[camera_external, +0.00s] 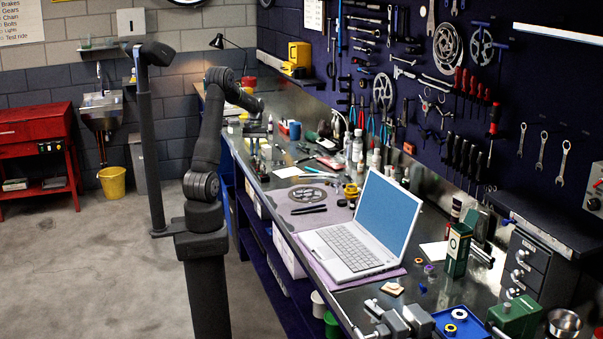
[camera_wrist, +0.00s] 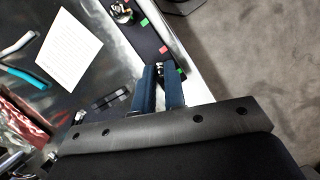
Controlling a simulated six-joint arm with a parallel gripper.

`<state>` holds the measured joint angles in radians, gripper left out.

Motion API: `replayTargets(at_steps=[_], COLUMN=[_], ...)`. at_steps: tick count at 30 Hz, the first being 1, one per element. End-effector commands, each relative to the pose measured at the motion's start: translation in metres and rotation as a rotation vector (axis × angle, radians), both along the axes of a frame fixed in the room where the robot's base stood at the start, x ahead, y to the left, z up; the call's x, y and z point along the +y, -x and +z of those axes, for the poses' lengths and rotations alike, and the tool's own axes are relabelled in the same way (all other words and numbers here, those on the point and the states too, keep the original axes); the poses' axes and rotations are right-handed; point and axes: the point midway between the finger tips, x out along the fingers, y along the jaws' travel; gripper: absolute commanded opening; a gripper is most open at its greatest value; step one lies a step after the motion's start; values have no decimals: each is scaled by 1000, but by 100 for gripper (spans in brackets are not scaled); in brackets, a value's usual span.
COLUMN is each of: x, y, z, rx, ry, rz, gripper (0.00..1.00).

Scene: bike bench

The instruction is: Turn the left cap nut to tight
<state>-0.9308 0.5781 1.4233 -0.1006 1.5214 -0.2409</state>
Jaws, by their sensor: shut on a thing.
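In the wrist view my gripper (camera_wrist: 160,70) has its two blue fingers closed around a small bright metal piece (camera_wrist: 159,66), which looks like a cap nut. Most of it is hidden between the fingertips. It sits on a dark strip (camera_wrist: 143,42) along the bench edge that carries red and green marks. A red mark (camera_wrist: 163,50) lies just beyond the fingertips, and a green mark lies close to their right. A second metal fitting (camera_wrist: 121,9) stands farther up the strip, near another green mark. In the external view the fingers and nut are too small to make out.
A white sheet (camera_wrist: 68,52) lies on the metal bench left of the strip. Open floor (camera_wrist: 240,60) is right of the bench edge. In the external view an open laptop (camera_external: 365,225) stands on the nearer bench.

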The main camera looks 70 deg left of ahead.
Motion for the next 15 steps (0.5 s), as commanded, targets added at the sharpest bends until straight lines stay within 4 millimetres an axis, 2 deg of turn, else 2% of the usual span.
replayTargets(at_steps=[15], x=[0], y=[-1], z=[0], rx=[-1], ry=[-3], rz=[-83], gripper=[0])
